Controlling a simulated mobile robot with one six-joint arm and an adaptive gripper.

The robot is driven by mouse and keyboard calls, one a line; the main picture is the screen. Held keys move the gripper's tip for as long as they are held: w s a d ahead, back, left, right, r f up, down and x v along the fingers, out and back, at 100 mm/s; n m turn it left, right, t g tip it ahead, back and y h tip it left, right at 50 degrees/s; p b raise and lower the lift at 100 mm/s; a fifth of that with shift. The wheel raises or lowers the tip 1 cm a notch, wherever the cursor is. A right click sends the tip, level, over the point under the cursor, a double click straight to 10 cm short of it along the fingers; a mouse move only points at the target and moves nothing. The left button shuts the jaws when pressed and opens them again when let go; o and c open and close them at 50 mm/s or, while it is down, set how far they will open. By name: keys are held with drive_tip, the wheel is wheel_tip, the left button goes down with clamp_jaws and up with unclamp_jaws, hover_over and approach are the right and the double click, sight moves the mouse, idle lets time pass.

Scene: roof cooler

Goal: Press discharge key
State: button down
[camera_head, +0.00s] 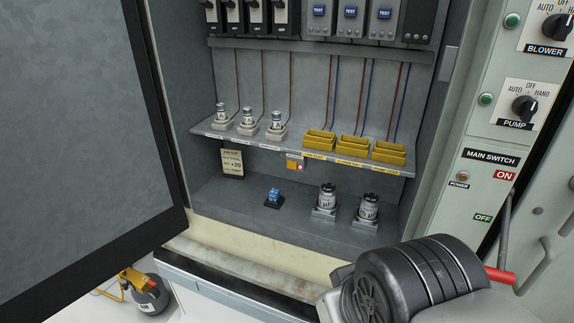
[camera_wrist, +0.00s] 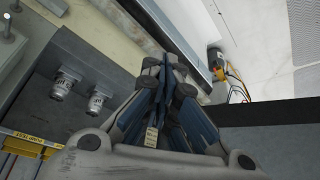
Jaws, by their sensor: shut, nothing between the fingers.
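A blue terminal block (camera_head: 273,197) sits on the cabinet floor. Yellow trays (camera_head: 353,148) and several fuse-like parts (camera_head: 247,120) stand on the shelf (camera_head: 400,168). The open cabinet door (camera_head: 80,110) fills the left. A switch panel (camera_head: 510,130) stands right.

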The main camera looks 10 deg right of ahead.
sight(292, 165)
drive_tip(key=w+a+n+t+p, duration=0.2)
drive_tip(key=w+n, duration=0.5)
drive_tip(key=w, duration=0.8)
drive_tip(key=w+a+r+n+t+y+p, duration=0.1)
drive_tip(key=w+n+t+p, duration=0.4)
drive_tip(key=w, duration=1)
drive_tip(key=a+n+t, duration=0.1)
drive_tip(key=n, duration=0.1)
drive_tip(key=shift+w+n, duration=0.15)
drive_tip(key=shift+n, duration=0.15)
drive_tip(key=shift+w+d, duration=0.1)
drive_tip(key=w+d+p, duration=0.2)
drive_tip(key=w+d, duration=0.3)
drive_tip(key=w, duration=0.2)
drive_tip(key=shift+d, duration=0.1)
drive_tip(key=shift+w+d+b, duration=0.2)
drive_tip(key=shift+w+b, duration=0.1)
drive_tip(key=shift+w, duration=0.05)
